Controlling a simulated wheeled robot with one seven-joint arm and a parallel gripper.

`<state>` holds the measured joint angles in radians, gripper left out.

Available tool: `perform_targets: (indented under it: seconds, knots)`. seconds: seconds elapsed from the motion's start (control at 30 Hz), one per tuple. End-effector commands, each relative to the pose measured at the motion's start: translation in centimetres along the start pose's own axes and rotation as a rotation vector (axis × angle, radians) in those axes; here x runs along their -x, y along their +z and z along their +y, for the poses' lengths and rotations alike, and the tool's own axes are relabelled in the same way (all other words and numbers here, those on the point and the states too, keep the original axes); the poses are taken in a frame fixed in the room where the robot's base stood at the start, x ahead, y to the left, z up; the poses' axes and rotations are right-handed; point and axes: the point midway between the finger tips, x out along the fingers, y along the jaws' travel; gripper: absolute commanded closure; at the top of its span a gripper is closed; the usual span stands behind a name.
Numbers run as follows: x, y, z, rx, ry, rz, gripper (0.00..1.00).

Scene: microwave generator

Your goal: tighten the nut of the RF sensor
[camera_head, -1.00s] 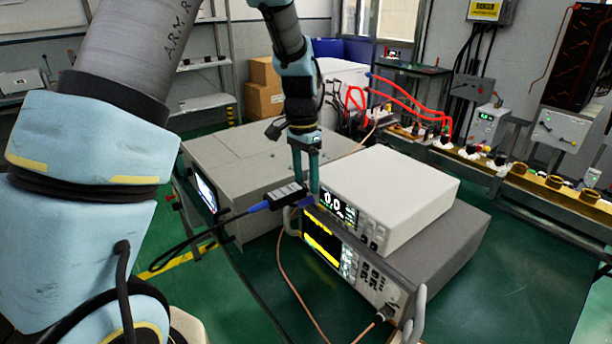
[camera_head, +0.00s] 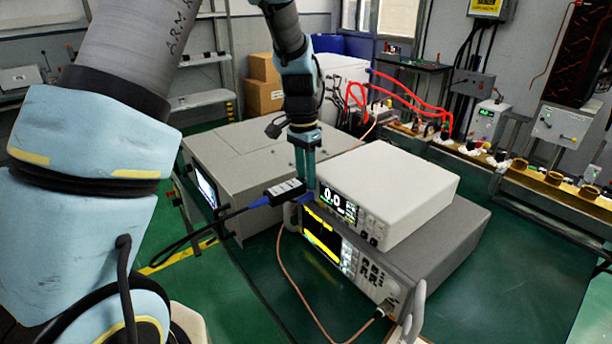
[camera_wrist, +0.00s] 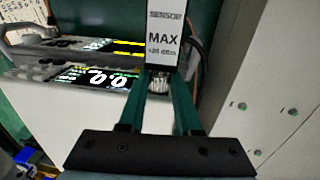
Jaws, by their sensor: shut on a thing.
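The silver knurled nut (camera_wrist: 160,84) sits at the sensor's near end. My gripper (camera_head: 306,198) points down at the sensor's right end. In the wrist view my gripper's green fingers (camera_wrist: 162,88) lie on either side of the nut, shut on it. The fingertips hide part of the nut and the socket behind it.
The white meter, reading 0.0, stands on a grey instrument (camera_head: 455,245) with a yellow trace on its screen. A copper cable (camera_head: 290,280) hangs in front. A large grey cabinet (camera_head: 240,155) stands close on the left. Green table (camera_head: 510,290) is clear at right.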

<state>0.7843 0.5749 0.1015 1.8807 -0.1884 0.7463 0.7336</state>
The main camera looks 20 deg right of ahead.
Motion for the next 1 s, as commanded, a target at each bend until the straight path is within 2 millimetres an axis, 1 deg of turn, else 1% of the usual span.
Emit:
perform_targets:
  seconds: [0.27,0.47,0.67,1.0]
  knots:
    - [0.0,0.0,0.0,-0.001,-0.005,0.0,1.0]
    - [-0.1,0.0,0.2,-0.003,-0.056,0.0,1.0]
    - [-0.2,-0.1,0.6,-0.007,-0.177,0.001,1.0]
    - [-0.8,-0.2,1.2,-0.012,-0.457,0.002,1.0]
